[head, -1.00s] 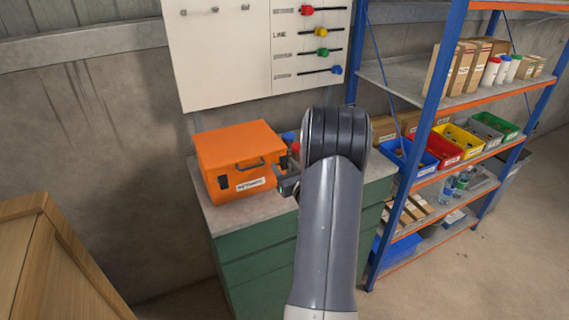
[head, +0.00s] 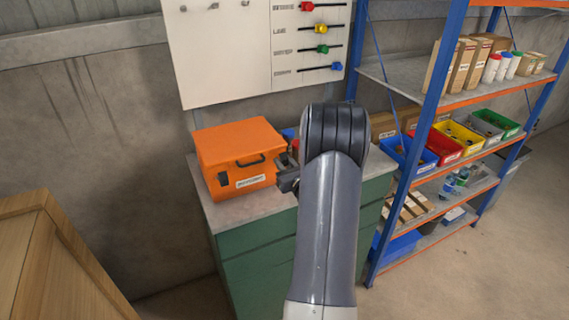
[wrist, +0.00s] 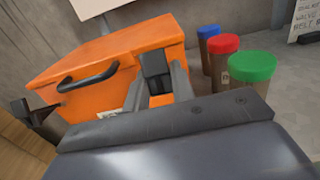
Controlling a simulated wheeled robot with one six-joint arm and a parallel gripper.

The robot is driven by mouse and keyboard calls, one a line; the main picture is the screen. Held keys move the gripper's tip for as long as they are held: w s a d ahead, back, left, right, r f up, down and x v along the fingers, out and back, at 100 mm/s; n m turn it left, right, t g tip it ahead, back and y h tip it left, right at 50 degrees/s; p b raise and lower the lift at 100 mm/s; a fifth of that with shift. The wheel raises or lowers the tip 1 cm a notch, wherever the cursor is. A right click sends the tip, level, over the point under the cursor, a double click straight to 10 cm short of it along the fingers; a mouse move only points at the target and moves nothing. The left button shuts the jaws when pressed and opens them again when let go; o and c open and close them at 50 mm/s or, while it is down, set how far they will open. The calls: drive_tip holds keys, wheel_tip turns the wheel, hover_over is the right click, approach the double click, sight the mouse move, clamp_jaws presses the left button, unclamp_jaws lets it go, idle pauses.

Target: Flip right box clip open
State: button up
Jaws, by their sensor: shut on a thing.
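The orange box (head: 237,150) stands on the cabinet's worktop with its lid down. It has a black handle and a white label on its front. In the wrist view the box (wrist: 130,60) fills the left and middle. The right box clip (wrist: 155,66) is a dark latch on the front near the right corner. My gripper (wrist: 164,84) is at that clip, its fingers closed on it from the front. In the head view my gripper (head: 287,172) is at the box's right front corner, and my arm partly hides it.
Jars with blue, red (wrist: 223,44) and green (wrist: 252,66) lids stand close to the right of the box. A blue and orange shelf rack (head: 440,130) with bins is at the right. A wooden crate (head: 55,260) is at the lower left.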

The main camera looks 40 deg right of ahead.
drive_tip(key=shift+f+b, duration=0.2)
drive_tip(key=shift+b, duration=0.4)
drive_tip(key=shift+f+t+b, duration=0.2)
drive_tip(key=shift+t+b, duration=0.2)
drive_tip(key=shift+b, duration=0.65)
drive_tip(key=shift+f+b, duration=0.1)
drive_tip(key=shift+b, duration=0.45)
drive_tip(key=shift+s+t+b, duration=0.1)
drive_tip(key=shift+t+b, duration=0.2)
drive_tip(key=shift+b, duration=0.35)
drive_tip(key=shift+r, duration=0.25)
drive_tip(key=o, duration=1)
